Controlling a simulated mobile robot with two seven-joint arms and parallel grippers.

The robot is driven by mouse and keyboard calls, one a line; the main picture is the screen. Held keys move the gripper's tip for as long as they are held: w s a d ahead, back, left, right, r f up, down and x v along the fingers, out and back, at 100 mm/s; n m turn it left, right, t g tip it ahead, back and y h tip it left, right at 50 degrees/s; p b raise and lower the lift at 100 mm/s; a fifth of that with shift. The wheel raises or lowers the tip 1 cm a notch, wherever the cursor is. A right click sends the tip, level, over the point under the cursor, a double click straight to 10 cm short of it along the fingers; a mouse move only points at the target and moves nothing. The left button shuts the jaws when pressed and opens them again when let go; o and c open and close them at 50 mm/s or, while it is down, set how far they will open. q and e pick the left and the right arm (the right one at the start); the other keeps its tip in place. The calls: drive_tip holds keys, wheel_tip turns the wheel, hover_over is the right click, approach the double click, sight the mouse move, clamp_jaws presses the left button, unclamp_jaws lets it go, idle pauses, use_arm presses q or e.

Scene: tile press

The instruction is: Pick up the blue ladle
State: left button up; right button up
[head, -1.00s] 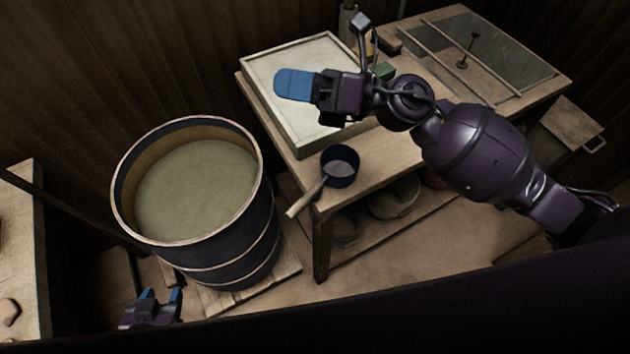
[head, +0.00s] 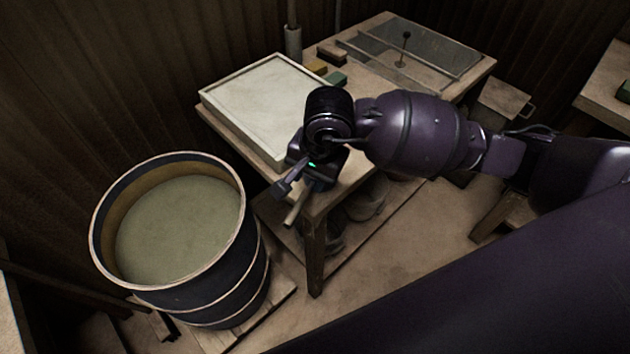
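The blue ladle lies at the front left corner of the wooden table (head: 354,172). Only its pale wooden handle (head: 297,206) shows clearly, sticking out past the table edge. My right gripper (head: 316,178) points down over the ladle and hides its bowl. My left gripper is not in view.
A large barrel (head: 254,287) of murky liquid stands left of the table. A pale shallow tray (head: 208,99) lies behind the gripper. Small coloured blocks (head: 336,78) and a glass-like panel with a dark knob are farther back.

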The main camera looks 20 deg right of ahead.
sight(304, 196)
drive_tip(key=f, duration=0.3)
drive_tip(key=f+b, duration=0.1)
drive_tip(key=shift+w+a+f, duration=0.3)
drive_tip(key=shift+a, duration=0.1)
drive_tip(key=shift+w+f, duration=0.1)
drive_tip(key=shift+f, duration=0.3)
drive_tip(key=f, duration=0.2)
drive_tip(key=f+b, duration=0.1)
drive_tip(key=f, duration=0.1)
drive_tip(key=shift+w+a, duration=0.1)
drive_tip(key=shift+a, duration=0.25)
drive_tip(key=shift+w+a+f, duration=0.1)
drive_tip(key=shift+w+f, duration=0.05)
drive_tip(key=shift+f, duration=0.4)
drive_tip(key=shift+c, duration=0.2)
clamp_jaws()
